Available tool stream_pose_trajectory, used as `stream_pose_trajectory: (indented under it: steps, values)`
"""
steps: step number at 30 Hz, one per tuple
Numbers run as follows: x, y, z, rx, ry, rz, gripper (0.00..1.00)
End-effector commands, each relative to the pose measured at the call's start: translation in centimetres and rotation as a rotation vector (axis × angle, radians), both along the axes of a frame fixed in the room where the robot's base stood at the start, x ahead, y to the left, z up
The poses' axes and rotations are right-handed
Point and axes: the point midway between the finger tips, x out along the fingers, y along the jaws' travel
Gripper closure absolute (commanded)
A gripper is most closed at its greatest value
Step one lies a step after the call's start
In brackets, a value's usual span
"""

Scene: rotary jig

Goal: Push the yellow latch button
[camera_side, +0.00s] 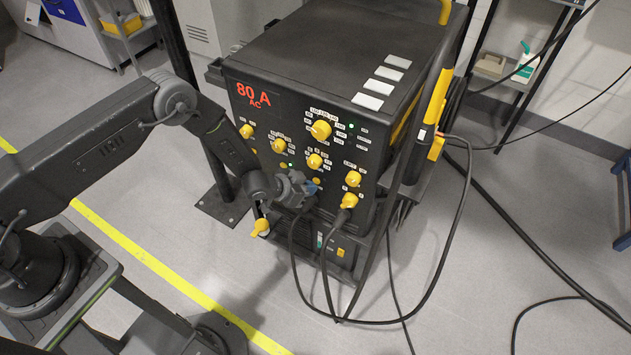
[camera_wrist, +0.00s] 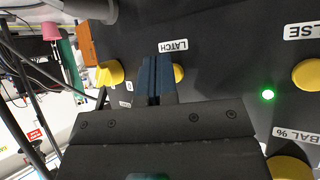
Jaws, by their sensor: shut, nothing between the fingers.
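The yellow latch button (camera_wrist: 178,72) is a round button on the dark panel, beside a white label reading LATCH (camera_wrist: 174,46). My gripper (camera_wrist: 157,75) is shut and empty, with its blue fingertips side by side. In the wrist view the fingertips cover the left part of the button. In the side view my gripper (camera_side: 311,188) is close to the lower front of the black machine (camera_side: 300,125). I cannot tell whether the fingertips touch the button or panel.
Several yellow knobs (camera_side: 321,130) stand out from the panel around my gripper. A green light (camera_wrist: 268,94) glows to the right in the wrist view. Black cables (camera_side: 440,270) hang from the panel's lower right. Grey floor (camera_side: 180,220) lies open to the left.

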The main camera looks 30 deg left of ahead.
Motion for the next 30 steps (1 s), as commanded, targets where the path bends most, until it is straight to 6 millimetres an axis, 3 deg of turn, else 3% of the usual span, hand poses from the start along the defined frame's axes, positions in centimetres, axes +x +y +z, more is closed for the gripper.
stream_pose_trajectory:
  steps: [30]
  values:
    - [-1.0, 0.0, 0.0, -0.001, 0.000, -0.001, 1.00]
